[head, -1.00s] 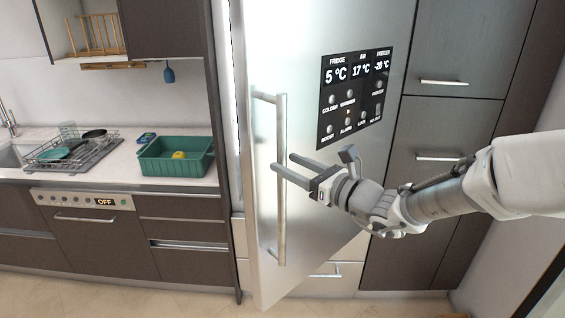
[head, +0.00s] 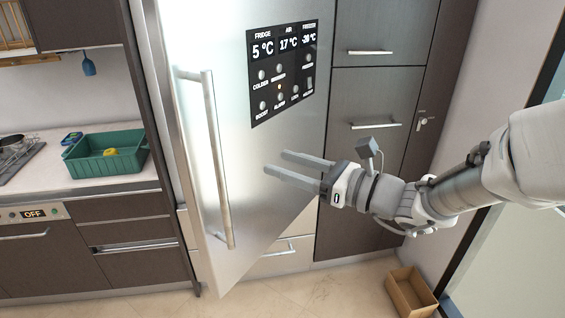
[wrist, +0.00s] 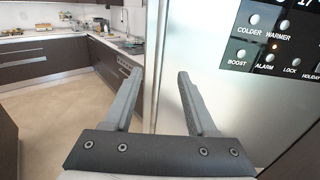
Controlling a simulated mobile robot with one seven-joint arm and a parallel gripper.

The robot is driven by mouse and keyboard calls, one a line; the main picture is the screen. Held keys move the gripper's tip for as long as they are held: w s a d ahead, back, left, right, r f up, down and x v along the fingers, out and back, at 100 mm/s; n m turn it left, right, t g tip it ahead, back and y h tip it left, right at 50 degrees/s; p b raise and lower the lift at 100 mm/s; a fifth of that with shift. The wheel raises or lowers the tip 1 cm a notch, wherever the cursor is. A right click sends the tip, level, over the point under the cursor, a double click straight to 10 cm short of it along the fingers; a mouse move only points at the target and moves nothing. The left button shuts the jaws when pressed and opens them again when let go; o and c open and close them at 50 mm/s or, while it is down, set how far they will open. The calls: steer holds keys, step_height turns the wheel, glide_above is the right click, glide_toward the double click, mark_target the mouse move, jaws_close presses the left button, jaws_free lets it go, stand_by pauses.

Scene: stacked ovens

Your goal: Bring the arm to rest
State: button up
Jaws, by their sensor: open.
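My gripper (head: 290,171) is open and empty. In the head view it hangs in front of the steel fridge door (head: 262,178), to the right of the long vertical fridge handle (head: 217,160) and apart from it. The fridge door stands partly open, its handle edge swung out into the room. In the wrist view the two fingers (wrist: 160,82) are spread with nothing between them. The door edge and panel fill the right of that view, with the control panel (wrist: 277,45) at its upper right.
A green basin (head: 108,155) with a yellow thing inside stands on the counter (head: 85,180) at left. Dark cabinets (head: 370,95) stand right of the fridge. An open cardboard box (head: 411,292) sits on the floor at lower right. Floor is clear in the wrist view's lower left.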

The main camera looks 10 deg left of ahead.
steer(key=s+d+f+n+g+h, duration=0.2)
steer(key=s+d+f+n+h, duration=0.15)
steer(key=s+n, duration=0.35)
steer(key=s+d+f+n+g+h, duration=0.2)
steer(key=s+d+f+n+h, duration=0.1)
steer(key=s+n+h, duration=0.3)
steer(key=s+d+r+n+t+h, duration=0.1)
steer(key=d+n+h, duration=0.3)
steer(key=d, duration=0.5)
steer(key=s+d+r+n+t+h, duration=0.1)
steer(key=s+d+n+t+h, duration=0.1)
steer(key=d, duration=0.6)
steer(key=n+t+h, duration=0.1)
steer(key=n, duration=0.1)
steer(key=shift+s+d+n+h, duration=0.3)
steer(key=shift+s+d+h, duration=0.05)
steer(key=shift+s+d, duration=0.05)
